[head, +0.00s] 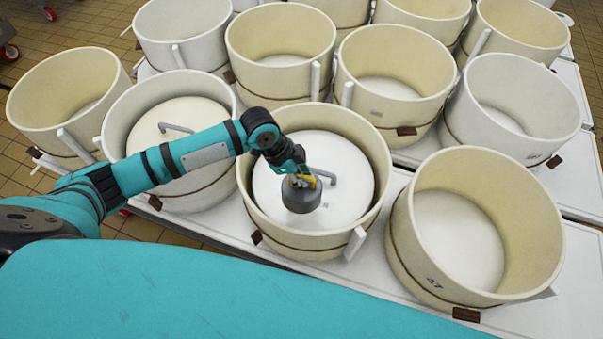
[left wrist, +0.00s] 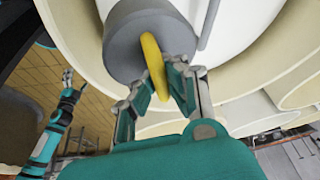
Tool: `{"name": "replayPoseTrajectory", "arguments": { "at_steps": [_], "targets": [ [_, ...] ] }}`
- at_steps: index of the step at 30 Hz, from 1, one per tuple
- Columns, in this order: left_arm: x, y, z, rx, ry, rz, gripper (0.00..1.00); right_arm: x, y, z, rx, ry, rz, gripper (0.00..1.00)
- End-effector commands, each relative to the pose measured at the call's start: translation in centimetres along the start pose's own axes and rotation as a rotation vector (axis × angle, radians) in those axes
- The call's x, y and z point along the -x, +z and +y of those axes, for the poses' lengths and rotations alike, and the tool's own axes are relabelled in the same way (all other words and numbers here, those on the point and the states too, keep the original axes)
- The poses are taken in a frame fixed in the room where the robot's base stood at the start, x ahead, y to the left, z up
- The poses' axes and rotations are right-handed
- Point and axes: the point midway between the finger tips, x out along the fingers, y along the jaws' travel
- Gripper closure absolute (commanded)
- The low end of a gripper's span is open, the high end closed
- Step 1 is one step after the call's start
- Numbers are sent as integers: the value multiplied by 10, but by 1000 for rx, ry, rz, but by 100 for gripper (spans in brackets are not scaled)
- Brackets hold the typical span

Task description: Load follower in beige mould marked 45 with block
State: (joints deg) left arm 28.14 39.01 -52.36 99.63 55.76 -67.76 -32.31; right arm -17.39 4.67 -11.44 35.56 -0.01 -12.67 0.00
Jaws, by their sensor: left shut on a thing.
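My left gripper (head: 298,180) is shut on the yellow handle (left wrist: 154,66) of a dark grey cylindrical block (head: 301,198). The block also shows in the left wrist view (left wrist: 140,35), hanging off the fingers. It is over the white follower (head: 345,170) inside a beige mould (head: 262,225) at the middle. I cannot tell whether the block touches the follower. The follower has a grey bent handle just beyond the block. No number 45 is legible on this mould. My right gripper (left wrist: 69,80) is small at the left of the left wrist view; its fingers are unclear.
A beige mould marked 47 (head: 420,272) stands empty at the right. A whiter mould (head: 222,95) at the left holds another follower (head: 165,120) with a handle. Several empty moulds stand behind on white tables (head: 565,195). The moulds crowd closely around my left arm.

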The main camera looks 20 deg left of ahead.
Motion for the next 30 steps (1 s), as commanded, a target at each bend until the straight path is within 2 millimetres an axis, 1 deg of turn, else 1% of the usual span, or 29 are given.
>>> {"name": "replayPoseTrajectory", "arguments": {
  "at_steps": [2,6,18,24,30],
  "targets": [
    [-7,1,-1,-1,-4,6,100,-6,4,0,0,0,-6,5],
    [-17,5,-1,-2,-3,6,100,-12,5,0,0,0,-6,5],
    [-47,17,0,-1,-3,6,100,-31,0,0,-1,1,5,5],
    [-56,21,0,-2,-3,6,100,-37,-1,0,0,1,6,5],
    [-60,23,0,-2,-4,7,100,-39,0,0,0,1,6,5]
  ]
}}
